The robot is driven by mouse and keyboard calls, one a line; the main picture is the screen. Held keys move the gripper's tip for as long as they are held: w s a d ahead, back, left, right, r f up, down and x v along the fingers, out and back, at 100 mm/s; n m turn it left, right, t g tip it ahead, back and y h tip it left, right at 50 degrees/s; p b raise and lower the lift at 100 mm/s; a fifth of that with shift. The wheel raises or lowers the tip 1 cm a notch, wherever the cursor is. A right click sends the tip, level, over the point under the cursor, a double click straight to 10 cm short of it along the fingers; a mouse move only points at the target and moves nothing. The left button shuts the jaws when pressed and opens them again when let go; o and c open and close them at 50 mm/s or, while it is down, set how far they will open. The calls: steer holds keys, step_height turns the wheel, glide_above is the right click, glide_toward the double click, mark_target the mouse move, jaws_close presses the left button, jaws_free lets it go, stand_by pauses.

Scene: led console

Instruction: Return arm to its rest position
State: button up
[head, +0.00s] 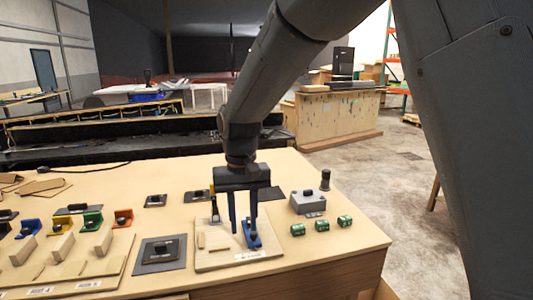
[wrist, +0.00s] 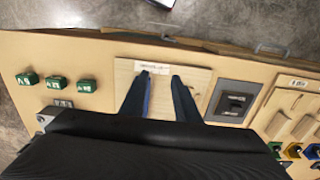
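My gripper (head: 243,232) hangs over a light wooden board (head: 210,264) on the table, with its two fingers pointing down and spread apart. In the wrist view my gripper (wrist: 161,76) also shows parted fingers with only bare board between them. A small black upright part (head: 215,212) stands at the board's back left.
A grey box (head: 307,203), several green blocks (head: 321,225) and a black knob post (head: 325,180) stand to the right. Coloured holders (head: 92,221) are farther left. The table's front edge (head: 300,268) is near.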

steer(key=s+d+f+m+b, duration=0.1)
steer(key=s+d+f, duration=0.2)
steer(key=d, duration=0.5)
steer(key=s+d+f+m+t+b, duration=0.1)
steer(key=s+d+f, duration=0.2)
steer(key=s+d, duration=0.3)
steer(key=s+d+f+b, duration=0.1)
steer(key=s+d+f, duration=0.3)
steer(key=d, duration=0.7)
steer(key=shift+s+m, duration=0.4)
steer(key=shift+s, duration=0.1)
